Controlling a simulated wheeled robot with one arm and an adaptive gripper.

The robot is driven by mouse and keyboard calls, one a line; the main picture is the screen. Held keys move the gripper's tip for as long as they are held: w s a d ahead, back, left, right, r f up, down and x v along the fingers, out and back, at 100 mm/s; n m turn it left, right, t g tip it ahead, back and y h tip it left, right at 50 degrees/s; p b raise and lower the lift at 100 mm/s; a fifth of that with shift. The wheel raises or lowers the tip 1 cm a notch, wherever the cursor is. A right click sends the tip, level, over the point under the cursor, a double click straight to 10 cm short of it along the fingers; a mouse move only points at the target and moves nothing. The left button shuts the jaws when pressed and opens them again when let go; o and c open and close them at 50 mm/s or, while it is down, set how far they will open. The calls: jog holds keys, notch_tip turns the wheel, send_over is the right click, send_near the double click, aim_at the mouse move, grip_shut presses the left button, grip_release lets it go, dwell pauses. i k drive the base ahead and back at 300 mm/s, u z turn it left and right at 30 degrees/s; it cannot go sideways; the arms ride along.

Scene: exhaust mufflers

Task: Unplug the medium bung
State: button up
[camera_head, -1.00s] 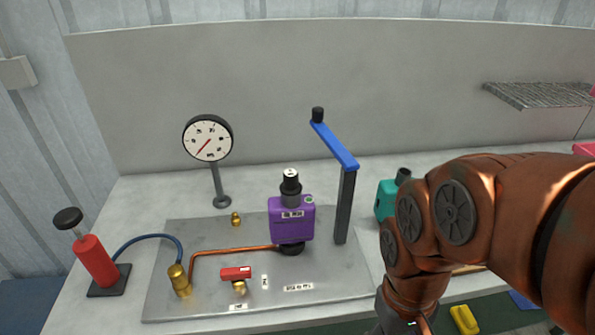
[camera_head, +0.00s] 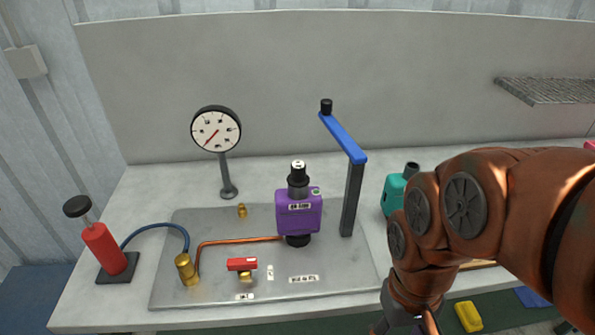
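A black bung (camera_head: 298,172) with a pale letter on its top, probably an M, sits in the top neck of the purple muffler (camera_head: 299,214). The muffler stands upright on a black base on the grey metal plate (camera_head: 330,275). My gripper is mostly cut off at the bottom edge of the view, below my copper-coloured arm, right of the muffler and well apart from it. Its fingertips are not visible.
A blue lever arm (camera_head: 343,138) on a dark post stands just right of the muffler. A pressure gauge (camera_head: 215,129), a red-handled valve (camera_head: 242,264) and a red pump (camera_head: 104,248) stand to the left. A teal muffler (camera_head: 394,193) sits behind my arm.

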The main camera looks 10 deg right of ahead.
aim_at(298, 177)
jog(key=z, duration=2.6)
jog(key=k, duration=1.75)
jog(key=u, duration=2.15)
jog(key=i, duration=0.5)
